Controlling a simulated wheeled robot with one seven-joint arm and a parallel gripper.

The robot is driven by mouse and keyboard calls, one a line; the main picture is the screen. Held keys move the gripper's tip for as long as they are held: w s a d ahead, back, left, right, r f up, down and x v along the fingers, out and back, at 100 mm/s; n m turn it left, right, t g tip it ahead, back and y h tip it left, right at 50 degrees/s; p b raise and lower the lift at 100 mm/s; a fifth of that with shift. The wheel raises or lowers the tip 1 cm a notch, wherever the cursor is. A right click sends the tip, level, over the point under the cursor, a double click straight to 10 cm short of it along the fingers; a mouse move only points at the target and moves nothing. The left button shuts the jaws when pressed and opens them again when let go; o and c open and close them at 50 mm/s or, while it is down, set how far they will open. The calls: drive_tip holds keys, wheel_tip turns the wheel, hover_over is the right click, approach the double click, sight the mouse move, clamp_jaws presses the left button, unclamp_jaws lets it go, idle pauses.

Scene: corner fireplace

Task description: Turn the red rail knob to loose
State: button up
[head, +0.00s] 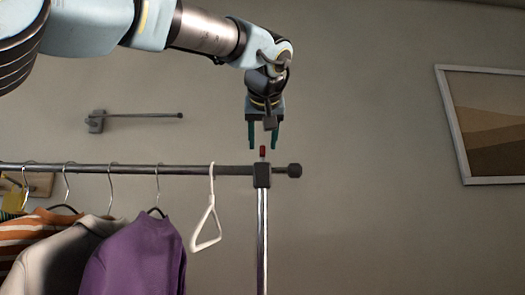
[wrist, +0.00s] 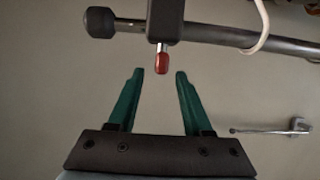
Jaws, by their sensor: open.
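The red rail knob (head: 262,152) stands on top of the dark clamp block (head: 262,175), where the rail meets the upright pole. In the wrist view the red knob (wrist: 162,63) sits on a short metal stem under the block (wrist: 165,22). My gripper (head: 264,146) points down from above, with its green fingers apart. In the wrist view my gripper (wrist: 160,72) is open and empty, and the knob lies near the gap between the fingertips. Whether the knob is between the tips or just beyond them is hard to tell.
The clothes rail (head: 110,168) carries several garments, such as a purple one (head: 135,255), and a white hanger (head: 207,222) near the clamp. A wall-mounted rod (head: 140,115) and a framed picture (head: 490,122) are on the wall. Space right of the pole is clear.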

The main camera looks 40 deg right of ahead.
drive_tip(key=v, duration=0.7)
drive_tip(key=shift+s+a+b, duration=0.25)
drive_tip(key=shift+b, duration=0.15)
drive_tip(key=shift+r, duration=0.1)
